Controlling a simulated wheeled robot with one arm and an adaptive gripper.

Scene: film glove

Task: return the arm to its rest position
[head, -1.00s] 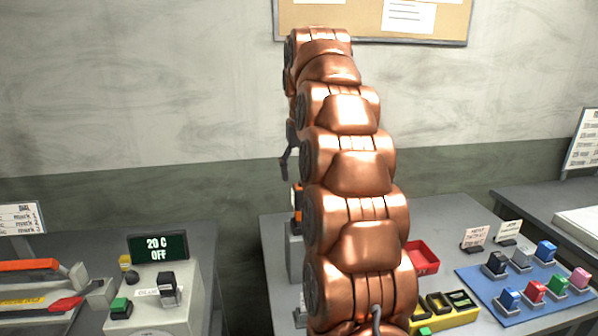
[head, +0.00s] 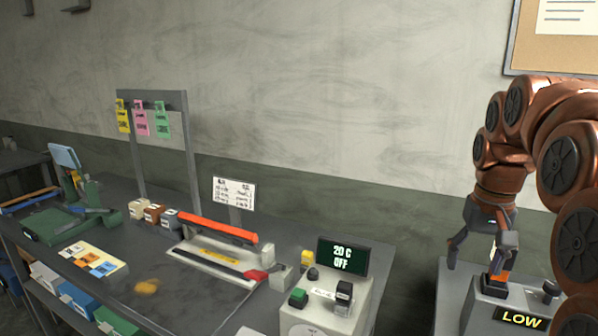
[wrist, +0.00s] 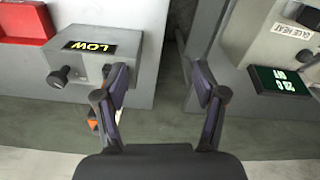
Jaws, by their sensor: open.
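My copper-coloured arm comes in from the right edge in the head view and bends down to my gripper (head: 481,243). The gripper hangs above and behind a grey box with a "LOW" display (head: 522,319). In the wrist view my gripper (wrist: 160,100) has its two dark fingers spread wide with nothing between them, over the gap between two tables. The "LOW" box (wrist: 88,50) is left of the fingers there. A small orange part (wrist: 92,125) shows partly hidden behind the left finger.
A control box with a "20 C OFF" display (head: 342,257) stands on the left table, also at right in the wrist view (wrist: 283,82). A sealer with an orange bar (head: 217,229) and a hanging rack (head: 187,145) stand farther left. A red tray (wrist: 25,22) is beside the "LOW" box.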

